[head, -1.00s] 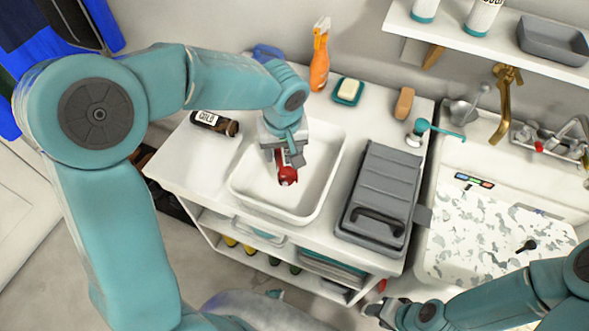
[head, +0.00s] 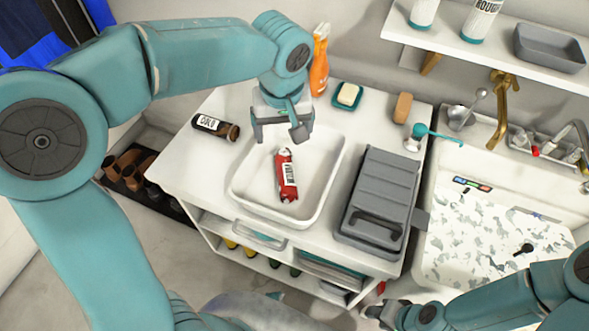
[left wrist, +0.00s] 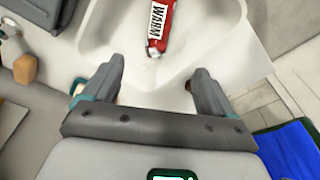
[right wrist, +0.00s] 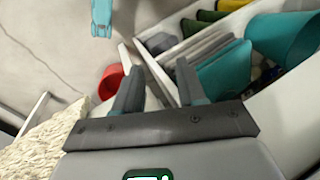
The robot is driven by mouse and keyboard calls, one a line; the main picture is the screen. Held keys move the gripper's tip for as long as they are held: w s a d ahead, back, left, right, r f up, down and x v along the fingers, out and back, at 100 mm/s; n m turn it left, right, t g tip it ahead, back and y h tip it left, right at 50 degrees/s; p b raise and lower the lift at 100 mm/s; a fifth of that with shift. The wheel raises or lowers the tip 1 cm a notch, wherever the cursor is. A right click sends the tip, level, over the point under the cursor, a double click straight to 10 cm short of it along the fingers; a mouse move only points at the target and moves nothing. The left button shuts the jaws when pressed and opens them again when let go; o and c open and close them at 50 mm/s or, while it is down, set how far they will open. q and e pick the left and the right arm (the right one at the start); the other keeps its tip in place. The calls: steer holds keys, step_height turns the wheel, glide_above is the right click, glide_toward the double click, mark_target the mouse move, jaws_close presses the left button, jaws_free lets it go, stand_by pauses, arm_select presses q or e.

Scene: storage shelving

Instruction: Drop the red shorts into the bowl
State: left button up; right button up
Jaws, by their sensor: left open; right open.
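A red bottle (head: 287,176) with a white label lies inside a white basin (head: 320,170) on the counter. The bottle (left wrist: 162,22) also shows in the left wrist view, where its label reads WARM. My left gripper (head: 279,135) is open and empty above the basin's back part, apart from the bottle. Its open fingers (left wrist: 158,76) show in the left wrist view. My right gripper (head: 372,312) is low at the counter's front right. Its fingers (right wrist: 158,68) are open and empty in the right wrist view. I see no red shorts.
A dark bottle (head: 215,126) lies left of the basin. A grey lidded case (head: 378,205) stands right of it. A red rounded object (right wrist: 110,82) shows near my right gripper.

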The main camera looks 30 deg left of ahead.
arm_select(q)
step_height(320, 180, up, 6)
steer(key=shift+s+d+p, duration=0.25)
steer(key=shift+s+p, duration=0.1)
stand_by(0.4)
